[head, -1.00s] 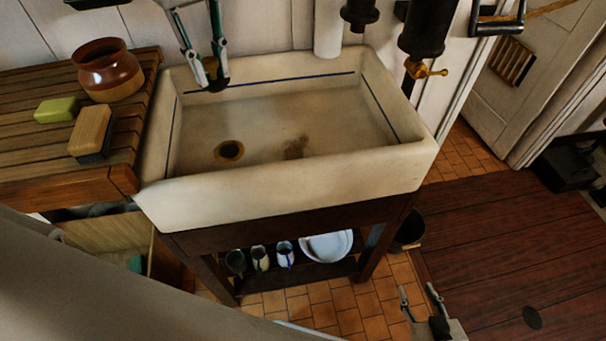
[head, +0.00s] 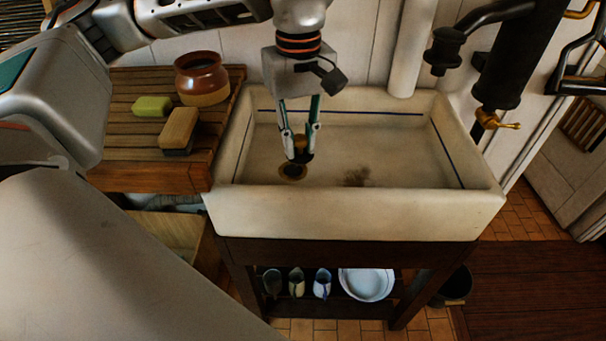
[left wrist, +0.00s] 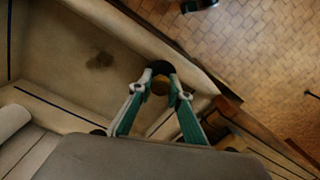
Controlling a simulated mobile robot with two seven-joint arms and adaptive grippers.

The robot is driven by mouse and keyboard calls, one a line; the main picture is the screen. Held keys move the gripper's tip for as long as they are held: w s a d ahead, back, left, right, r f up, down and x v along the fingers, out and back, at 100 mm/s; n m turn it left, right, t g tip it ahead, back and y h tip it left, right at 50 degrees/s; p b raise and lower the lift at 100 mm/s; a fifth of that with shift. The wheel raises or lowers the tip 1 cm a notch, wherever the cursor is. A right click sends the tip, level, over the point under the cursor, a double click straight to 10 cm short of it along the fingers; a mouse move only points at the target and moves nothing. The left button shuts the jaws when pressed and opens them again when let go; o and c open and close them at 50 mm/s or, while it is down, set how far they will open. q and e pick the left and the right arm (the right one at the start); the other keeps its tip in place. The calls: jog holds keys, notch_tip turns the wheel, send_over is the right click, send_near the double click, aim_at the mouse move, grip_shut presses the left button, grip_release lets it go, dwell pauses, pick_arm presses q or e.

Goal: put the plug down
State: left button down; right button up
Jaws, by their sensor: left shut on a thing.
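My left gripper (head: 301,147) points down inside the white sink (head: 350,214), with its fingers shut on the plug. The plug (head: 302,157) is a small dark disc with a brass-coloured knob; the fingers hold it by the knob. It hangs just above or beside the brass-rimmed drain hole (head: 293,172) and partly covers it; I cannot tell whether they touch. In the left wrist view the plug (left wrist: 161,70) shows between the fingertips, near the sink's edge. My right gripper is not in view.
A slatted wooden board (head: 135,177) left of the sink bears a brown jar (head: 203,79), a green soap (head: 152,106) and a brush (head: 179,128). A black pump (head: 504,80) stands at the back right. The sink's right half is clear apart from a stain (head: 357,177).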

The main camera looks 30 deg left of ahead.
aim_at(299, 136)
pick_arm(q)
jog(key=shift+f, duration=4.25)
jog(key=shift+f, duration=0.1)
jog(key=c, duration=1.9)
grip_release()
notch_tip(299, 136, up, 12)
jog(key=shift+r, duration=0.15)
